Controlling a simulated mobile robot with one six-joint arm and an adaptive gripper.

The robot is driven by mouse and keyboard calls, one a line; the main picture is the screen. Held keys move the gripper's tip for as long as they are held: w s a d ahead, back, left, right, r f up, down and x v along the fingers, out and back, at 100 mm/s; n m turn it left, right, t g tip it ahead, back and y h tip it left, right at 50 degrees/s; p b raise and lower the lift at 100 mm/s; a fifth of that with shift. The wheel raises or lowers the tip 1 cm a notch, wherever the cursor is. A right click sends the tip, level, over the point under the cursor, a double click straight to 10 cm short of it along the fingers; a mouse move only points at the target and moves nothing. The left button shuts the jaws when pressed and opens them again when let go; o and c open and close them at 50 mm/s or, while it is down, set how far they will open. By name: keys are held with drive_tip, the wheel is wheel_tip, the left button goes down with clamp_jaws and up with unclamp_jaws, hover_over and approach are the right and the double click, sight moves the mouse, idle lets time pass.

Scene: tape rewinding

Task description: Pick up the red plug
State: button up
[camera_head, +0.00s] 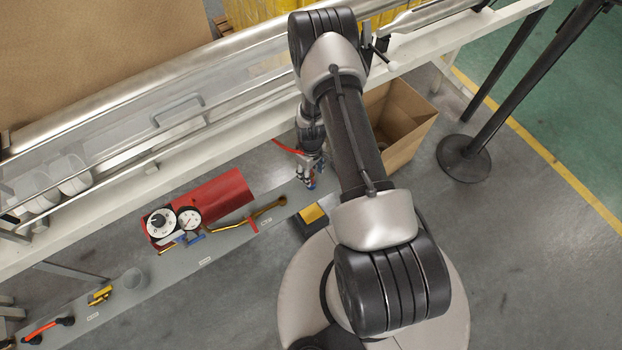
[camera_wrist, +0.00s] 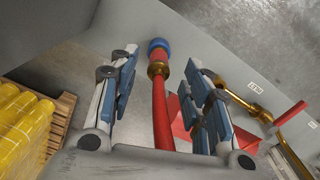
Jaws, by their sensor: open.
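The red plug (camera_wrist: 159,105) shows in the wrist view as a red hose-like shaft with a brass collar and a blue ring at its far end. It runs between the two fingers of my gripper (camera_wrist: 160,75), with a gap on both sides. My gripper is open. In the head view my gripper (camera_head: 309,168) is over the grey strip below the white bench edge. A red length (camera_head: 287,147) shows left of it there. My arm and fingers hide part of the plug in the head view.
A red box with dials (camera_head: 205,208) and a brass pipe with a red lever (camera_head: 252,224) lie left of my gripper. An open cardboard box (camera_head: 405,120) stands to the right. Yellow rolls on a pallet (camera_wrist: 25,118) are at the wrist view's left.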

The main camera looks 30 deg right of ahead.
wheel_tip(320, 180, down, 4)
drive_tip(key=shift+r+b, duration=0.2)
drive_tip(key=shift+b, duration=0.3)
drive_tip(key=shift+r, duration=0.1)
drive_tip(key=shift+c, duration=0.5)
clamp_jaws()
